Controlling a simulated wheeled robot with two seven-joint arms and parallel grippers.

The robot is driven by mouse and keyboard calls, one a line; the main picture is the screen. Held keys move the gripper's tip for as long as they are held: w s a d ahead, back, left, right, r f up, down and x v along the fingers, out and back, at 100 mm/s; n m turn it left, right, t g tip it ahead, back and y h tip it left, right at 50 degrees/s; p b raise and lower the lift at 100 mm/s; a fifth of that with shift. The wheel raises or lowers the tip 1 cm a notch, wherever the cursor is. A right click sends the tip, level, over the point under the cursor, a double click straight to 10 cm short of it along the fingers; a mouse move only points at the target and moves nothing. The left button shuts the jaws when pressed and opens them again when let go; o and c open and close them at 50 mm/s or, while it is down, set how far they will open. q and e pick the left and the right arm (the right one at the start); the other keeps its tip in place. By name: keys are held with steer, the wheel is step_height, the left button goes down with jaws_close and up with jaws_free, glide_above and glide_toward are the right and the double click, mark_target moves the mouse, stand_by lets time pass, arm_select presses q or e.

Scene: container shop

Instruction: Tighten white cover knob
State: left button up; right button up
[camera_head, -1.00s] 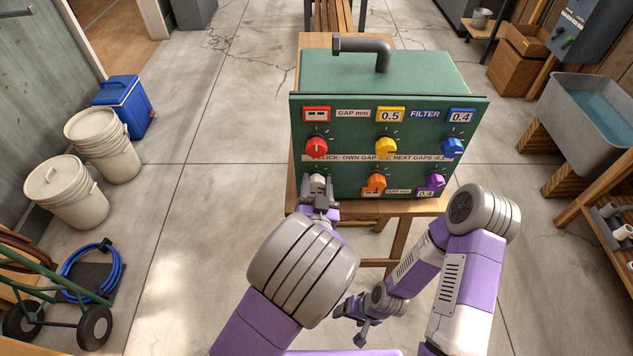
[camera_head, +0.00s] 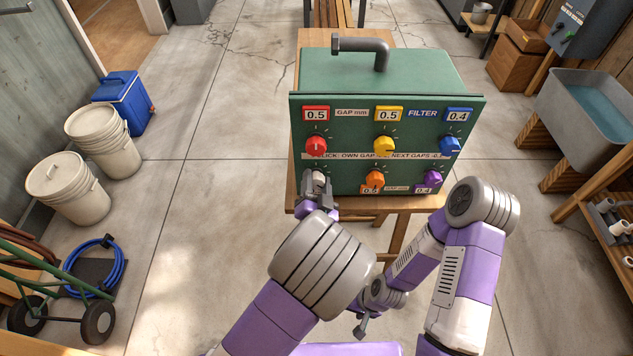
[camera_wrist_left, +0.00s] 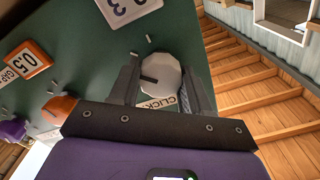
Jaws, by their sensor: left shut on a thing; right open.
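The white cover knob (camera_head: 319,179) is at the lower left of the green filter box (camera_head: 345,172). My left gripper (camera_head: 317,188) is shut on it from the front and hides part of it. In the left wrist view the white knob (camera_wrist_left: 162,76) sits between the two fingers, its dark pointer mark aimed to the left. A white display (camera_wrist_left: 128,8) near it reads 0.3 or similar, partly cut off. My right gripper (camera_head: 361,322) is low in front of the table, apart from the box, open and empty.
Red (camera_head: 316,146), yellow (camera_head: 384,145), blue (camera_head: 450,145), orange (camera_head: 374,179) and purple (camera_head: 432,179) knobs share the panel. The red display (camera_head: 316,115) reads 0.5, the yellow 0.5, the blue 0.4. The box stands on a wooden table (camera_head: 400,203).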

arm_select(q)
steer(key=o, duration=1)
steer(key=shift+s, duration=0.15)
steer(key=s, duration=0.7)
steer(key=shift+s+p, duration=0.15)
steer(key=shift+p, duration=0.25)
